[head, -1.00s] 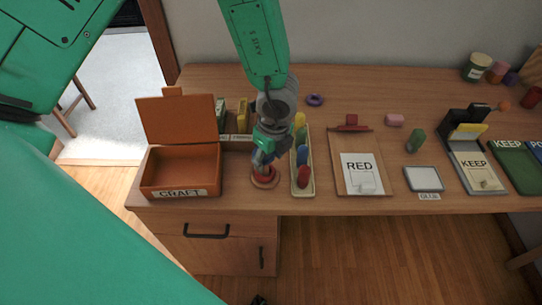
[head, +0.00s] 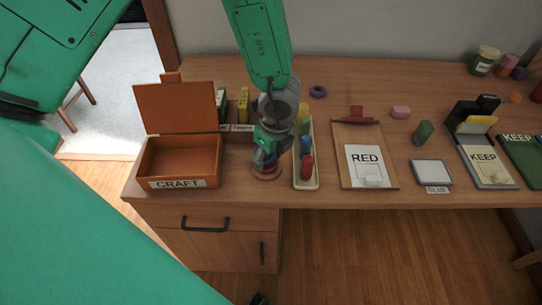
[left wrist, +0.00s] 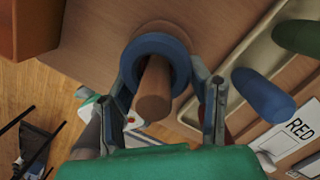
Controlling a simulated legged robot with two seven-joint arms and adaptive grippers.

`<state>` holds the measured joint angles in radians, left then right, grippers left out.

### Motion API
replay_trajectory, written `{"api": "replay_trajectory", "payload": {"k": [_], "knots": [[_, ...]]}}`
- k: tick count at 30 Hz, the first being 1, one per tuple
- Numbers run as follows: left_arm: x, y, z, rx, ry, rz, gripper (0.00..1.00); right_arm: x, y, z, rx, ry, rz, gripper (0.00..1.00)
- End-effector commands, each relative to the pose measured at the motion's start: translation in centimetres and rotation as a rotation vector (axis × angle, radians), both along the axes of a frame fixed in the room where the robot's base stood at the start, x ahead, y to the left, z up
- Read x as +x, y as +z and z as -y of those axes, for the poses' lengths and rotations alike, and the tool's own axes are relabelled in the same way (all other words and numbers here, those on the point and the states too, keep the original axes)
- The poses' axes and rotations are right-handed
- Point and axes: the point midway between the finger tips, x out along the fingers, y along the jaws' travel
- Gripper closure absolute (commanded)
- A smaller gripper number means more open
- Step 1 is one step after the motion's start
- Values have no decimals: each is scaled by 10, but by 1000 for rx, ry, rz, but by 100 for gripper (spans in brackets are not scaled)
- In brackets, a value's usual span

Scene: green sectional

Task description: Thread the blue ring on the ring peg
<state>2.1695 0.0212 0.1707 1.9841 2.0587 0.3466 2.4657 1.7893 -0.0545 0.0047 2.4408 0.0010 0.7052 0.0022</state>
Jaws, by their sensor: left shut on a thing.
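The blue ring (left wrist: 180,58) is around the wooden ring peg (left wrist: 153,92) in the left wrist view, and the peg's end sticks out through it. The peg's round base (left wrist: 160,30) shows beyond the ring. My left gripper (left wrist: 164,78) is shut on the ring, one finger on each side. In the head view my left gripper (head: 266,155) points down over the peg base (head: 267,174) near the desk's front edge and hides most of the peg. How far down the peg the ring sits is hard to tell. My right gripper is not in view.
The open orange craft box (head: 182,160) stands left of the peg. A cream tray (head: 313,180) with several coloured pieces is close on the right. A purple ring (head: 318,91) lies behind. A clipboard (head: 385,178) marked RED lies farther right.

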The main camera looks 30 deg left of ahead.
Motion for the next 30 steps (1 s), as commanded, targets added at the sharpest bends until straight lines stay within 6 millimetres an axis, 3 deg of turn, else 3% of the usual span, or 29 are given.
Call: {"api": "replay_trajectory", "payload": {"k": [3, 4, 6, 19, 30], "knots": [[2, 1, -4, 7, 3, 3, 87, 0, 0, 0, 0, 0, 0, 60], [2, 1, -4, 7, 3, 3, 51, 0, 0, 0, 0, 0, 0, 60], [2, 1, -4, 6, 3, 3, 30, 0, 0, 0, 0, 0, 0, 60], [0, 11, 3, 3, 2, 4, 30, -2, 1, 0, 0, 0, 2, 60], [0, 84, 11, -1, 3, 5, 30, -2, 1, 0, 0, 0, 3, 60]]}}
